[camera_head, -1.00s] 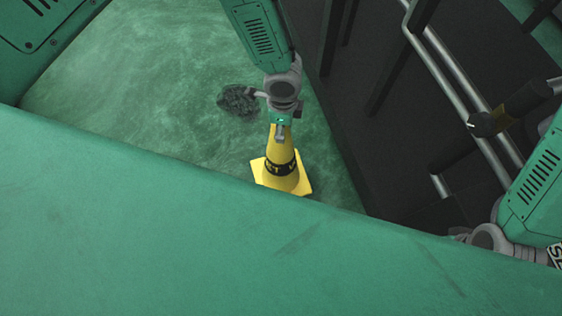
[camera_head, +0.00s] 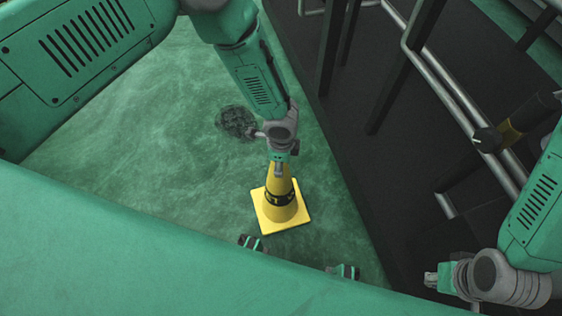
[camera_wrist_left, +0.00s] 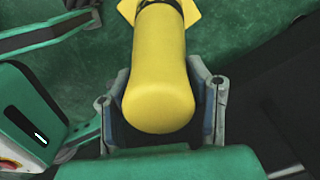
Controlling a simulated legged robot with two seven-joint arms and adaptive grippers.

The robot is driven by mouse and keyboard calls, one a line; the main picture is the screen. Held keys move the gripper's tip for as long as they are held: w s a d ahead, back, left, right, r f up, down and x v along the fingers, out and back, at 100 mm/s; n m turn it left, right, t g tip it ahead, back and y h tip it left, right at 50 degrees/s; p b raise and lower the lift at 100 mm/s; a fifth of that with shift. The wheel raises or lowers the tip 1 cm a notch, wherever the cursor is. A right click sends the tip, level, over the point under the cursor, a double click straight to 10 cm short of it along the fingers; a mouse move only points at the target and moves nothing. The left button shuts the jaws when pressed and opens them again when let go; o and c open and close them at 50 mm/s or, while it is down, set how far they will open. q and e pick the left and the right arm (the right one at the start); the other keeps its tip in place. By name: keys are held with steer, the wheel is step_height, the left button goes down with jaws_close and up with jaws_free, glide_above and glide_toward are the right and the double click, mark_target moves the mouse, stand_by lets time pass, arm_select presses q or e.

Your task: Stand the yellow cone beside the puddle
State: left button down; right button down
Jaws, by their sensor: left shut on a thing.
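The yellow cone (camera_head: 275,214) is upright, with a square base and a dark lettered band. Whether its base touches the floor I cannot tell. My left gripper (camera_head: 281,167) is shut on the cone's top. In the left wrist view the cone (camera_wrist_left: 160,85) lies between the two fingers of my left gripper (camera_wrist_left: 162,108). A dark, ragged patch, apparently the puddle (camera_head: 234,122), lies on the floor above and left of the cone, partly behind my left wrist. My right gripper (camera_head: 432,280) is at the lower right, away from the cone; its fingers are too small to read.
The green mottled floor (camera_head: 130,150) is clear left of the cone and puddle. At right is a dark platform (camera_head: 400,170) with posts and a metal rail (camera_head: 447,80). A black-and-yellow handle-like object (camera_head: 510,130) is by the rail.

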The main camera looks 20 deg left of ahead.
arm_select(q)
steer(key=c, duration=0.8)
jaws_free()
step_height(320, 180, up, 12)
steer(key=p, duration=0.4)
steer(key=shift+d+r, duration=0.1)
steer(key=s+a+n+h, duration=0.1)
steer(key=s+a+n, duration=0.25)
steer(key=s, duration=0.25)
steer(key=s+a+f+n, duration=0.1)
steer(key=s+a+n, duration=0.2)
steer(key=s+n, duration=0.25)
steer(key=s+a+n+h, duration=0.1)
steer(key=s+a+n, duration=0.2)
steer(key=s, duration=0.4)
steer(key=s+a+r+n+y, duration=0.2)
steer(key=s+a+n, duration=0.2)
steer(key=a, duration=0.3)
steer(key=shift+t, duration=0.3)
steer(key=r+p, duration=0.6)
steer(key=shift+w, duration=0.3)
